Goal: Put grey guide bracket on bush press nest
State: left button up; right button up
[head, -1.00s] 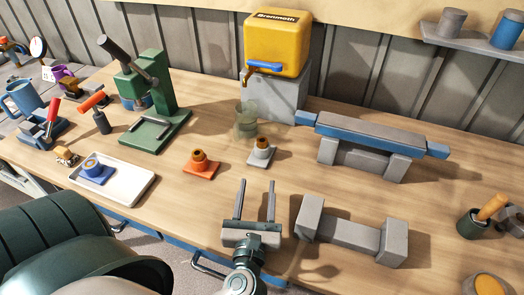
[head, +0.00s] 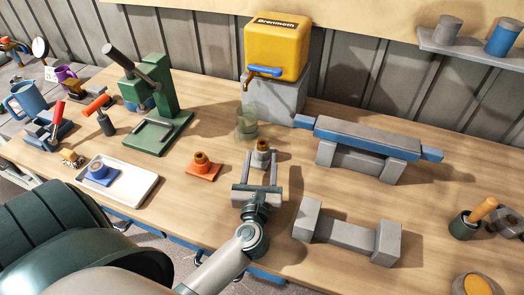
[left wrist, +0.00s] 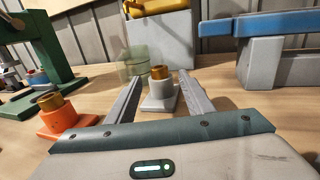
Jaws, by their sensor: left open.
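The grey guide bracket (head: 262,154), a square base with a short post and a brass bush on top, stands upright on the bench. It also shows in the left wrist view (left wrist: 160,92). My left gripper (head: 261,164) is open, with its two fingers pointing at the bracket, one on each side near its base; I cannot tell whether they touch it. The bush press (head: 160,90) is green and stands at the back left. Its nest (head: 152,134) is a frame on the press base and looks empty. My right gripper is not in view.
An orange bracket (head: 202,168) stands left of the grey one. A white tray (head: 138,187) holds a blue bracket (head: 99,172). A clear glass (head: 247,124) stands just behind the grey bracket. A grey cradle (head: 345,235) lies to the right. Bare bench lies between orange bracket and press.

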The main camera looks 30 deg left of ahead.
aim_at(262, 147)
pick_arm(q)
jog(key=shift+x, duration=0.75)
jog(key=shift+w+a, duration=0.1)
jog(key=shift+w+a+r+p, duration=0.15)
jog(key=shift+w+p, duration=0.05)
jog(key=shift+p, duration=0.2)
jog(key=p+x, duration=0.2)
jog(key=x, duration=0.2)
jog(key=shift+r, duration=0.15)
jog(key=shift+w+a, duration=0.15)
jog(key=shift+w, duration=0.1)
grip_shut()
jog(key=shift+r, duration=0.1)
